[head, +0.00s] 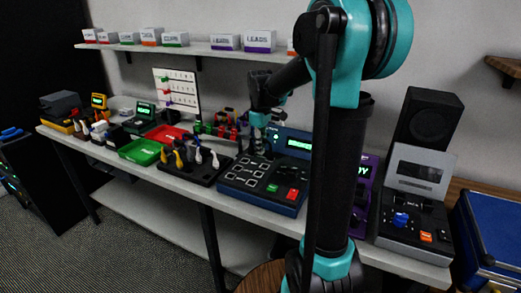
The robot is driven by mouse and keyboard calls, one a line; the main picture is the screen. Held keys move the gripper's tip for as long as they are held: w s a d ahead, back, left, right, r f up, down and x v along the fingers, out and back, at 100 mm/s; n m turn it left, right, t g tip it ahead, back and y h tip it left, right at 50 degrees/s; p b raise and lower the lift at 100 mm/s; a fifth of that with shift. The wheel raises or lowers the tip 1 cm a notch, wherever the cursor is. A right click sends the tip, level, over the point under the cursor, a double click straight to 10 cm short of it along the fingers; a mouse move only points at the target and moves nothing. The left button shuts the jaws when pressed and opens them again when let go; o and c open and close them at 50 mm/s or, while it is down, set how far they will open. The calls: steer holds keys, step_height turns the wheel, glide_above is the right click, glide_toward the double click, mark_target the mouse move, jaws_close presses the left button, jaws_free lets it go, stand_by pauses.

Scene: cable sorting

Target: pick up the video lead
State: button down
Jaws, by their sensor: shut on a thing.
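My gripper (259,119) is over the back of the bench, just behind the blue console. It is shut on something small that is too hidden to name. Several coloured leads (222,126), red, green and dark, hang close to its left. I cannot tell which of these, or whether the held thing, is the video lead. A black block (201,175) with several upright connectors, yellow, dark and white, stands in front and to the left.
The blue console (237,178) with a red button stands below my gripper. A green tray (139,152) and a red tray (166,133) lie to the left. A grey machine (412,200) and a black speaker (430,118) stand at the right. A shelf (190,49) with labelled boxes runs above.

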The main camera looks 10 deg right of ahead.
step_height(320, 180, up, 23)
stand_by(0.9)
